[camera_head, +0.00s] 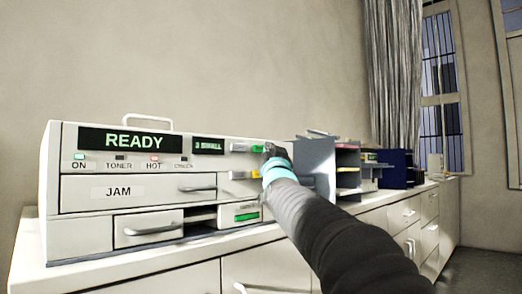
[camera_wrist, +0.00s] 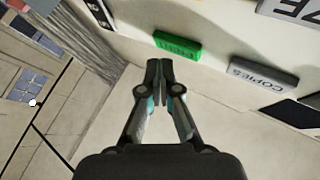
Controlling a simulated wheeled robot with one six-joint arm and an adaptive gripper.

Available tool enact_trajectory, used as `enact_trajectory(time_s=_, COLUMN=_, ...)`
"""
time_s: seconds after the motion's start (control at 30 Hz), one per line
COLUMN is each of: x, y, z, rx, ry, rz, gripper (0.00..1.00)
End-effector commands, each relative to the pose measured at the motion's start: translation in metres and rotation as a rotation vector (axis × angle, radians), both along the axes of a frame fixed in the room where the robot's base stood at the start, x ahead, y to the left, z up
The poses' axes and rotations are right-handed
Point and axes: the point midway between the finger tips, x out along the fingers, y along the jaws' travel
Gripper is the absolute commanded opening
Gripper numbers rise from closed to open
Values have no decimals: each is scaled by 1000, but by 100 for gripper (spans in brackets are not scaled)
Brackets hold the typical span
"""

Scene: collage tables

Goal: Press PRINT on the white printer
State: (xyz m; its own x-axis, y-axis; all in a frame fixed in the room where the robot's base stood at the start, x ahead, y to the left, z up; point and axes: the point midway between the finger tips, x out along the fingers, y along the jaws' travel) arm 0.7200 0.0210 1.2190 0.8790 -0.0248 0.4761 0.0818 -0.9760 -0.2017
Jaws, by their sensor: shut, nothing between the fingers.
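The white printer (camera_head: 90,225) stands on the counter at the left in the head view. Its dark display reads READY. Its green button (camera_head: 258,149) is at the upper right of the front, beside my gripper (camera_head: 272,153). In the wrist view the green button (camera_wrist: 178,46) shows at top centre, its lettering upside down and hard to read. A grey button (camera_wrist: 262,75) marked COPIES is to its right. My gripper (camera_wrist: 160,68) is shut and empty, its tips close to the green button. I cannot tell whether they touch it.
The printer's ON lamp is green and its HOT lamp red. A yellow part (camera_head: 240,175) sits below the buttons. A grey shelf unit (camera_head: 316,160) and dark blue boxes (camera_head: 396,168) stand to the right on the white counter (camera_head: 160,264).

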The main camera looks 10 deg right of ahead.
Motion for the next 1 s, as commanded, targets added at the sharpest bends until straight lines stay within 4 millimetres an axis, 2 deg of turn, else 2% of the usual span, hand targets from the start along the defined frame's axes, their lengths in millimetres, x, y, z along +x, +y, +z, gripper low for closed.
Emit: enact_trajectory(time_s=1.0, x=9, y=7, z=0, rx=0, ry=1, rz=0, gripper=0)
